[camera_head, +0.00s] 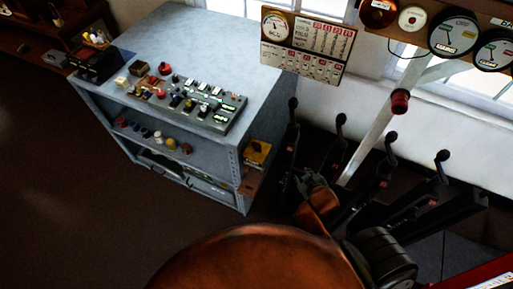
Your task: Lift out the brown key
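I cannot make out the brown key for certain. A small brown piece (250,183) shows low on the right side of the grey cabinet, below a yellow box (257,153); it is too small to tell what it is. My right gripper (311,181) seems to be the dark shape right of the cabinet, in front of the black levers (337,145). It is small and dark, so its fingers and anything between them cannot be told. My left gripper is not in view.
The grey cabinet (180,40) carries a switch panel (200,105) and small coloured parts on its shelf. Several levers stand close together at the right. A gauge and calendar board (305,48) hangs behind. The brown floor (60,190) at the left is clear.

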